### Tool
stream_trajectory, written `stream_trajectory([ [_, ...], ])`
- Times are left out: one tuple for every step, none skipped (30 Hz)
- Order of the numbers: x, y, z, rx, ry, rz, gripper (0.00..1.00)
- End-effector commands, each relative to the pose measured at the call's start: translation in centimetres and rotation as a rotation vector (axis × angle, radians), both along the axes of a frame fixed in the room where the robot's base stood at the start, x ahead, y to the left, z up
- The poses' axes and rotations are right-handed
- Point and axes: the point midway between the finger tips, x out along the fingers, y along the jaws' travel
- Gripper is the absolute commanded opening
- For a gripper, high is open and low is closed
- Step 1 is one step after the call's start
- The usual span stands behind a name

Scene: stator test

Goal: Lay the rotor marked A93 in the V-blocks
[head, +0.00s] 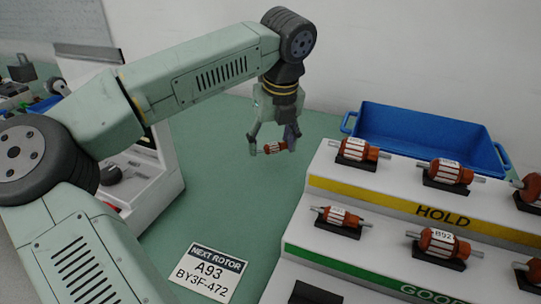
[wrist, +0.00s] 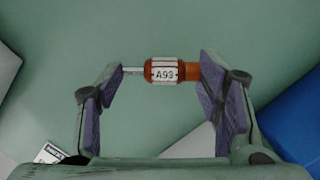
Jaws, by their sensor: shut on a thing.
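The rotor marked A93 (wrist: 165,72) has a white label band, orange-red ends and a steel shaft. My gripper (wrist: 163,78) is shut on it, with one purple-padded finger at each end of the rotor. In the head view, my gripper (head: 274,146) points down and holds the rotor (head: 275,148) lengthwise between its fingers, above the green surface. I cannot make out the V-blocks; my arm covers part of the pale bench unit (head: 150,190) at the left.
A stepped white rack (head: 322,166) at the right holds several rotors on dark cradles, on tiers marked HOLD and GOOD. A blue bin (head: 428,128) stands behind it. A card (head: 207,270) reading A93 and BY3F-472 lies in front. The green surface (head: 235,200) between is clear.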

Motion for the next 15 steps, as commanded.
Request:
stream_trajectory([
  [0.0, 0.0, -0.3, 0.000, 0.000, -0.001, 0.25],
  [0.0, 0.0, -0.5, -0.001, 0.001, -0.001, 0.25],
  [0.0, 0.0, -0.9, -0.002, 0.001, 0.000, 0.25],
  [0.0, 0.0, -1.2, -0.002, 0.001, 0.000, 0.25],
  [-0.1, 0.0, -1.7, -0.002, 0.002, -0.001, 0.25],
  [-0.1, 0.0, -2.2, -0.001, 0.003, 0.000, 0.25],
  [-0.1, 0.0, -2.7, -0.001, 0.003, 0.000, 0.25],
  [-0.1, 0.0, -3.1, -0.002, 0.002, 0.000, 0.25],
  [0.0, 0.0, -3.6, -0.002, 0.001, 0.000, 0.25],
  [-0.1, 0.0, -3.8, -0.001, 0.001, 0.000, 0.25],
  [0.0, 0.0, -3.9, -0.001, 0.001, 0.000, 0.25],
  [0.0, 0.0, -3.9, -0.001, 0.000, 0.000, 0.25],
  [0.0, 0.0, -3.9, -0.001, 0.000, 0.001, 0.25],
  [0.0, 0.0, -3.9, -0.001, 0.000, 0.001, 0.25],
  [0.0, 0.0, -3.9, -0.001, 0.000, 0.001, 0.25],
])
